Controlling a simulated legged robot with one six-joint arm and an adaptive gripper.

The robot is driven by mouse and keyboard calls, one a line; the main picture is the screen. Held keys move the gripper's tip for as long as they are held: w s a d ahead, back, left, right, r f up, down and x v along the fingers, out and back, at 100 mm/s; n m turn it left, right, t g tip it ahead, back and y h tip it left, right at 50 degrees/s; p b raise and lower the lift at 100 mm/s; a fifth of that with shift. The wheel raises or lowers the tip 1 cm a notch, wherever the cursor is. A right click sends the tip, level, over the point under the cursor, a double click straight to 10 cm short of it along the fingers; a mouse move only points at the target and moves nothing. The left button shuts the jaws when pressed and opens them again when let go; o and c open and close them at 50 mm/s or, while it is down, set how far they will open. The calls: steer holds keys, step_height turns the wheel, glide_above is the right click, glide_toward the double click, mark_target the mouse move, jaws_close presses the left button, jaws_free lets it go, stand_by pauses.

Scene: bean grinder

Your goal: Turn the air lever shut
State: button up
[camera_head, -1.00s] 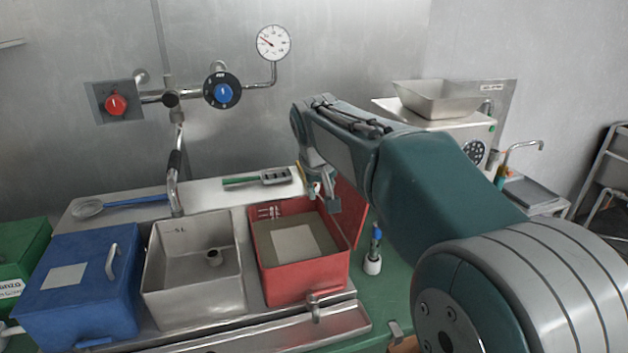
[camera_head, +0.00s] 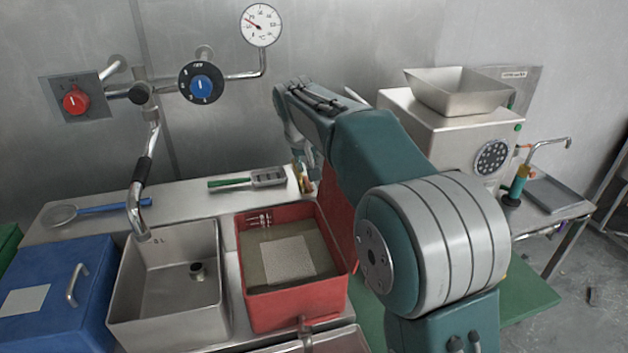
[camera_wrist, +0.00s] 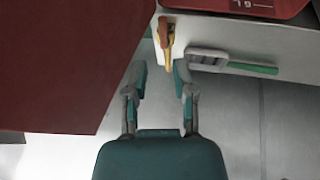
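I cannot tell for sure which part is the air lever. A small orange-and-yellow handled item (camera_wrist: 166,42) lies ahead of my gripper in the wrist view; its yellow part (camera_head: 304,180) shows by the red box in the head view. The item is just beyond the fingertips. In the head view the gripper is small and partly hidden at the far end of my arm, near the raised red lid. A small orange part (camera_head: 524,146) shows by the grinder at right.
The red box (camera_head: 297,303) has its lid (camera_wrist: 65,60) raised beside my gripper.

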mark_target(310, 189)
steer(key=x, duration=1)
steer(key=shift+f, duration=0.3)
steer(key=shift+a, duration=0.15)
jaws_close()
